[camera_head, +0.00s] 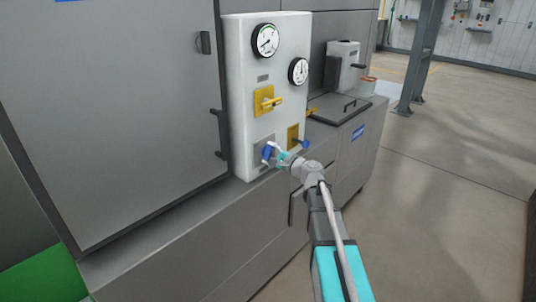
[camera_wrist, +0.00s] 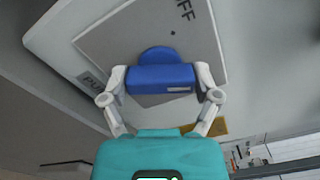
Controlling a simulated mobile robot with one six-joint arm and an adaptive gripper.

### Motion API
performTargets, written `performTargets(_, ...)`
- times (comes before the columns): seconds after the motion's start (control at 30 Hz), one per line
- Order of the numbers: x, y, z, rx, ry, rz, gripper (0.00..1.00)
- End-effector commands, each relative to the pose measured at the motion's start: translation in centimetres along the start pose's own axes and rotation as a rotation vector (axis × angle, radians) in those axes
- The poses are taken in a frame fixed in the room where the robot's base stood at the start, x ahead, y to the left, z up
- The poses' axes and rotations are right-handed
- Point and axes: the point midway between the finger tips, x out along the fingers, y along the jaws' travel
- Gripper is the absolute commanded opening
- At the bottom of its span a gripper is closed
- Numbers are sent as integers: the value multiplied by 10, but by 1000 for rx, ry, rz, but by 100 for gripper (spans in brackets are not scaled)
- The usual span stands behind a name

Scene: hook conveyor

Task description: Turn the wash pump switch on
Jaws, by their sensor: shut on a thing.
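The wash pump switch is a blue handle (camera_head: 267,154) on a grey plate, low on the white panel. In the wrist view the blue handle (camera_wrist: 160,78) lies between the two fingers of my gripper (camera_wrist: 161,84), which are shut on its sides. The grey plate (camera_wrist: 115,45) behind it shows "FF" at the top and a partly hidden "PU" label at the left. My gripper (camera_head: 272,152) also reaches the switch in the head view, where the fingers partly cover it.
The white panel (camera_head: 240,60) also bears two gauges (camera_head: 266,40), a yellow switch (camera_head: 267,99), and a yellow plate (camera_head: 292,134) with a blue part close right of my gripper. A grey cabinet (camera_head: 110,110) stands left. Open floor (camera_head: 450,200) lies right.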

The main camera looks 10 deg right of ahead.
Motion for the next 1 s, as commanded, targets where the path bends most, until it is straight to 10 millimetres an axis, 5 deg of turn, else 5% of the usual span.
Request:
performTargets(0.5, -2, 2, 0, 333, 2, 3, 32)
performTargets(1.0, -2, 2, 0, 370, 2, 5, 32)
